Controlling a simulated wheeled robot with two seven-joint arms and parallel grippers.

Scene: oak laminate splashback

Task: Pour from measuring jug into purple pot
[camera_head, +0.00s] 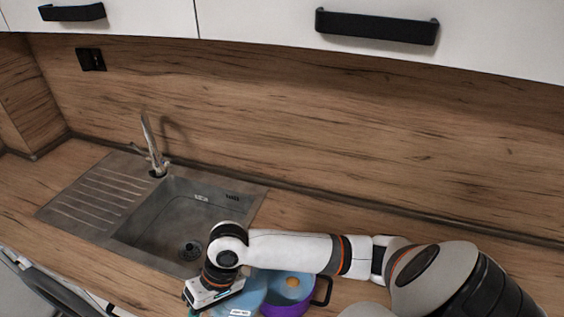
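The purple pot (284,309) stands on the counter at the bottom edge of the head view, with a black handle (325,291) on its right. A small round orange thing (293,282) shows within its bluish top. A translucent blue vessel, seemingly the measuring jug (249,294), is just left of the pot and overlaps its left side in the picture. My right gripper (206,296) is against the jug's left side in the picture. Its fingertips are hidden, so I cannot tell whether it grips the jug. My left gripper is not in view.
A grey sink (165,220) with a tap (152,150) and a ribbed drainer (95,200) lies to the left. My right arm spans the counter from the right. The wooden splashback (300,130) rises behind, under white cupboards (260,15) with black handles.

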